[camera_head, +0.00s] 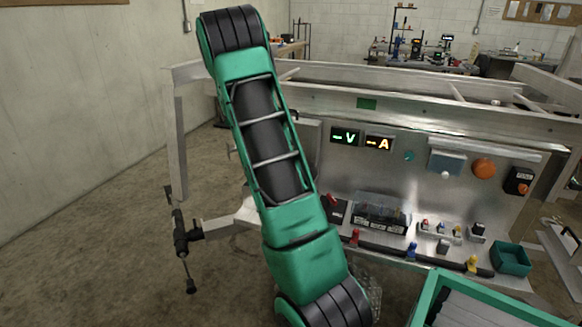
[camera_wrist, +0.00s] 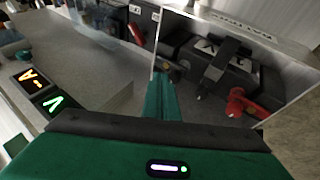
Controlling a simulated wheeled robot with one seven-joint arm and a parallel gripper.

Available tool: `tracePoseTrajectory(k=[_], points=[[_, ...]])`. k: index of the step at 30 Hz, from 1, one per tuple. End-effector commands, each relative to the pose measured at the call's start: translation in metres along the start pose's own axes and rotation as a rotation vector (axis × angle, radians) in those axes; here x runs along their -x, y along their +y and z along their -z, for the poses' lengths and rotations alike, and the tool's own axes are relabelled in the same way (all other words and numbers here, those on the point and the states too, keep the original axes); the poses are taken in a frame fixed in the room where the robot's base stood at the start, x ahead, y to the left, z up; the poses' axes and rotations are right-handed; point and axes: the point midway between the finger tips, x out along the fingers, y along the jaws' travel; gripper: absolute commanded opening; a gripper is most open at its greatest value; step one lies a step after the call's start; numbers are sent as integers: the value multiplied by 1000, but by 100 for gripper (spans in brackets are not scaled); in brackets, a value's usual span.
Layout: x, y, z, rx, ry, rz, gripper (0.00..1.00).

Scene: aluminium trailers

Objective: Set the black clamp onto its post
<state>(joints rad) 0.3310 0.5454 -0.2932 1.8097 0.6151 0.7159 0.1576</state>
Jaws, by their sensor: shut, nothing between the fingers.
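The battery (camera_wrist: 250,75) is a black block behind a clear panel in the wrist view; it also shows on the panel's shelf in the head view (camera_head: 380,216). A black, strap-like piece (camera_wrist: 222,62), which looks like the black clamp, lies across it at a slant. A red clamp (camera_wrist: 243,103) sits at its right end. A small brownish metal stub (camera_wrist: 171,69), possibly a post, shows just beyond the fingertips. My gripper (camera_wrist: 163,82) is shut and empty, its green fingers left of the black piece, apart from it. In the head view my arm hides the gripper.
The metal panel carries lit V and A displays (camera_head: 362,139), an orange button (camera_head: 484,168) and several coloured terminals on its ledge. A green bin (camera_head: 511,259) stands at right. The clear panel's edge is close beside my fingers.

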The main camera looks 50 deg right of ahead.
Motion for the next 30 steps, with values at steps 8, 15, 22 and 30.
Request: tracePoseTrajectory(k=[8, 15, 22, 30], points=[[41, 15, 9, 0, 3, 2, 0], [91, 10, 8, 1, 3, 2, 0], [122, 8, 8, 0, 1, 1, 0], [130, 9, 8, -2, -1, -1, 0]])
